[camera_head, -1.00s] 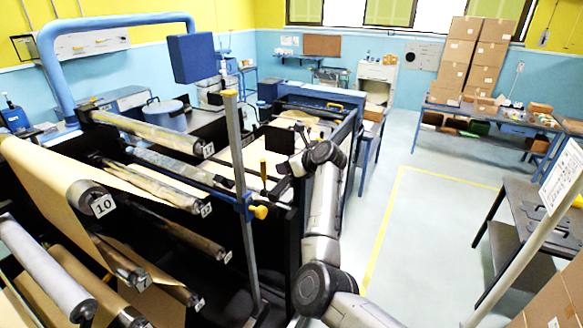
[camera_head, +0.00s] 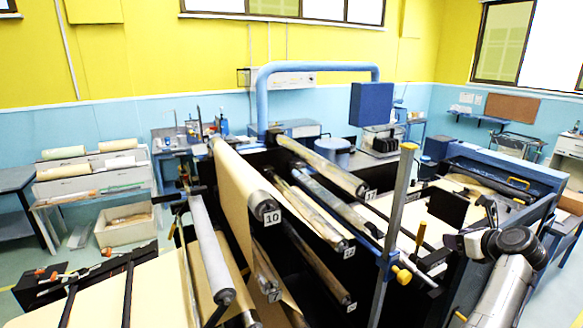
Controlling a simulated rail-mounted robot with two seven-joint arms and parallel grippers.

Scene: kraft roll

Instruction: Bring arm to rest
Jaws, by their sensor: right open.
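My right arm (camera_head: 500,285) reaches in from the lower right, grey with dark joints. My right gripper (camera_head: 432,260) is at its far end, small and dark against the black machine frame. Its jaws are open, with nothing seen between them. It is beside the right part of the roll machine, to the right of the upright post (camera_head: 397,215) with the yellow knob. I cannot tell whether it touches the frame. My left gripper is not in view.
The roll machine fills the middle, with a kraft roll marked 10 (camera_head: 265,208) and several other rolls. A blue tubular arch (camera_head: 262,100) rises behind it. A shelf rack (camera_head: 92,165) and an open box (camera_head: 125,228) stand at the left. Some floor shows between rack and machine.

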